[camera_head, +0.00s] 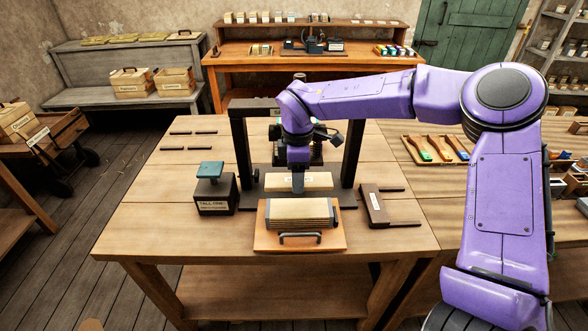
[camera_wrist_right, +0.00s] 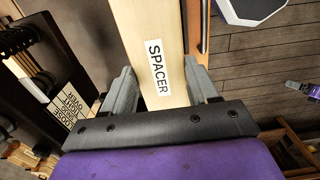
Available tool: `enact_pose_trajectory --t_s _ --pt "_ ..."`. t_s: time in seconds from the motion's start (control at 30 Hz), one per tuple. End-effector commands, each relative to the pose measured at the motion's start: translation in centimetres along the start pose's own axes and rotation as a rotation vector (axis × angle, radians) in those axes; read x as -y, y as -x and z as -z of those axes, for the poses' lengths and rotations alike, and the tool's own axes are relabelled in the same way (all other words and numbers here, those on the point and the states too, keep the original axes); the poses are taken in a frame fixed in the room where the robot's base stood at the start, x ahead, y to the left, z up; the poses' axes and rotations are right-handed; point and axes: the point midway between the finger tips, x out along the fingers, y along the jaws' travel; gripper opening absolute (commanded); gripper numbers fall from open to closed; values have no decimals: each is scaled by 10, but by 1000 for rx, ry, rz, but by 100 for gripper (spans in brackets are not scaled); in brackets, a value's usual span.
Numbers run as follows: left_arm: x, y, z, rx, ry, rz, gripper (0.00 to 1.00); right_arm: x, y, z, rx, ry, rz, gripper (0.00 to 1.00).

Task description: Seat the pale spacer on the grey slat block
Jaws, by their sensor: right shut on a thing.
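The pale spacer (camera_head: 318,181) is a light wooden bar between the posts of the black press frame. My right gripper (camera_head: 298,189) is shut on it from above. In the right wrist view the spacer (camera_wrist_right: 151,30), labelled SPACER, runs between the two grey fingers of the gripper (camera_wrist_right: 162,88). My left gripper is not in view.
The black press frame (camera_head: 241,150) stands around my right gripper. A dark block with a teal top (camera_head: 213,204) stands left of the tray, and a dark labelled piece (camera_head: 374,207) lies right. The table's front left (camera_head: 150,230) is clear.

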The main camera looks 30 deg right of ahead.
Motion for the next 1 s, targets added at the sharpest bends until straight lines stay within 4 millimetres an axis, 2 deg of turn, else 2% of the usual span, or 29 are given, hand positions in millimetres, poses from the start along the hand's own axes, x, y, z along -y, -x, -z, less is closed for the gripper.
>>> enact_pose_trajectory --t_s 0.17,0.53,1.0 --pt "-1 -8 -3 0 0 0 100 0 -13 0 0 -7 0 26" --pt "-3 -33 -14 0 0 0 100 0 -64 2 0 -1 0 26" --pt "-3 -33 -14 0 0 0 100 0 -67 2 0 0 0 26"
